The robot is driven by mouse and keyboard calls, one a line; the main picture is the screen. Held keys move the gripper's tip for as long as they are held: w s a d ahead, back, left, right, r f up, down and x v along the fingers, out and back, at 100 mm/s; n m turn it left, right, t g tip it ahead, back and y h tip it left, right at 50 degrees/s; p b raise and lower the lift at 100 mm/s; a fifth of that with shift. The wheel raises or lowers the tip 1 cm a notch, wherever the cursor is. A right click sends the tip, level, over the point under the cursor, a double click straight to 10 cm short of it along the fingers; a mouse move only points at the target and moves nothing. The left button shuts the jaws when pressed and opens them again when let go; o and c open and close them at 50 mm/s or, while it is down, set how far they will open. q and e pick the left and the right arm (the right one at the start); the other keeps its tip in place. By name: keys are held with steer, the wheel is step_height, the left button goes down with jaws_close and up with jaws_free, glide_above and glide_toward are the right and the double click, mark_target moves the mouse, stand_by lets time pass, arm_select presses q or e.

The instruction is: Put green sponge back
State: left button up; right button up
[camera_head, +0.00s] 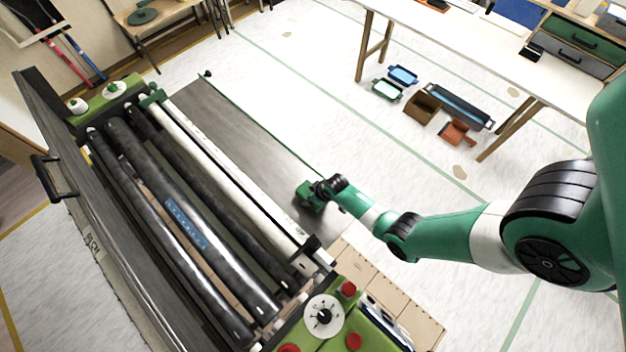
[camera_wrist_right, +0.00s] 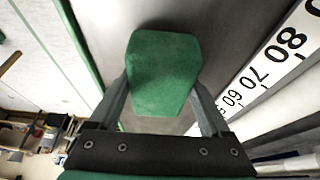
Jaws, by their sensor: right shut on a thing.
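The green sponge (camera_wrist_right: 165,72) is between the two fingers of my right gripper (camera_wrist_right: 160,98) in the right wrist view, with a finger against each side. In the head view my right gripper (camera_head: 309,197) is over the near right end of the machine's grey plate (camera_head: 225,125), beside the white roller. There I cannot tell the sponge apart from my green gripper. In the wrist view the sponge is above or on the grey surface; whether it touches is unclear. My left gripper is not in view.
The wallpaper paster's dark rollers (camera_head: 165,215) and green control panel (camera_head: 345,330) lie left of and below my arm. A printed scale (camera_wrist_right: 265,70) runs along the plate. Trays and boxes (camera_head: 424,106) stand on the floor by a white table (camera_head: 450,45).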

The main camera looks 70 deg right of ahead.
steer(key=shift+f+b, duration=0.4)
steer(key=o, duration=1.2)
steer(key=shift+r, duration=0.1)
steer(key=p+v, duration=0.6)
steer(key=v, duration=0.1)
steer(key=p+v, duration=0.4)
steer(key=shift+w+d+r, duration=0.1)
steer(key=shift+d+r, duration=0.15)
steer(key=shift+r, duration=0.1)
steer(key=shift+a+r, duration=0.1)
steer(key=shift+r, duration=0.1)
